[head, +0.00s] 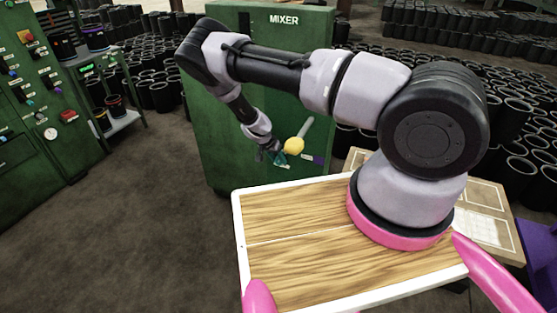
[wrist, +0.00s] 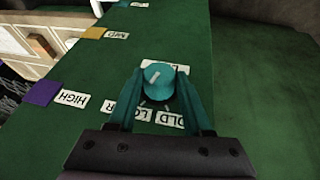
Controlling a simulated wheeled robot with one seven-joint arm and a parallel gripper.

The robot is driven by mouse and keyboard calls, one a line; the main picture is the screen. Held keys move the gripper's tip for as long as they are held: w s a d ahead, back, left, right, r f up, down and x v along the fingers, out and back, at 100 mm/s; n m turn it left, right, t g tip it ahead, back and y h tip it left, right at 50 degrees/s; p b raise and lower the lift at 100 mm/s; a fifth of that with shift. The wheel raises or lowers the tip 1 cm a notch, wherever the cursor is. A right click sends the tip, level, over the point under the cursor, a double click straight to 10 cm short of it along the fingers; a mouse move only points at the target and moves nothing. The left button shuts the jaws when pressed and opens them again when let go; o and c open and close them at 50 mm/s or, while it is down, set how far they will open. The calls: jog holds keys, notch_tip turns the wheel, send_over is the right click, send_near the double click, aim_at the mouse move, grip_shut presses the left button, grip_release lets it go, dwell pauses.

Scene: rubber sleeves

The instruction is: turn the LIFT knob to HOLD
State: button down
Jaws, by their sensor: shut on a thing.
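The LIFT knob (wrist: 158,78) is a small round teal knob with a pale pointer mark, on the green panel in the wrist view. My gripper (wrist: 160,86) has its two teal fingers on either side of the knob and is shut on it. Below the knob are white labels, a partly covered HOLD label (wrist: 170,118) and one starting with LO (wrist: 141,114). A label behind the knob is mostly hidden. I cannot tell for sure which label the pointer faces. In the head view my gripper (head: 277,157) is at the front of the green MIXER cabinet (head: 238,110); the knob is not clear there.
A yellow ball-ended lever (head: 294,146) sticks out beside my gripper. In the wrist view a purple block (wrist: 42,93) stands by a HIGH label (wrist: 74,98), and a yellow block (wrist: 94,33) by another label.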

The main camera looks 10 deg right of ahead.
jog(key=g+h, duration=0.1)
jog(key=h, duration=0.2)
jog(key=n+g+h, duration=0.1)
jog(key=shift+w+a+f+g, duration=0.2)
jog(key=shift+w+g, duration=0.1)
jog(key=shift+a+f+n+g+h, duration=0.1)
jog(key=shift+n+g+h, duration=0.3)
jog(key=shift+h, duration=0.5)
jog(key=shift+a+f+n+g+h, duration=0.1)
jog(key=shift+n+g+h, duration=0.1)
jog(key=shift+g+h, duration=0.55)
jog(key=shift+d+h, duration=0.1)
jog(key=shift+h, duration=0.15)
jog(key=shift+c, duration=1.7)
grip_release()
jog(key=v, duration=1.1)
jog(key=shift+s, duration=0.15)
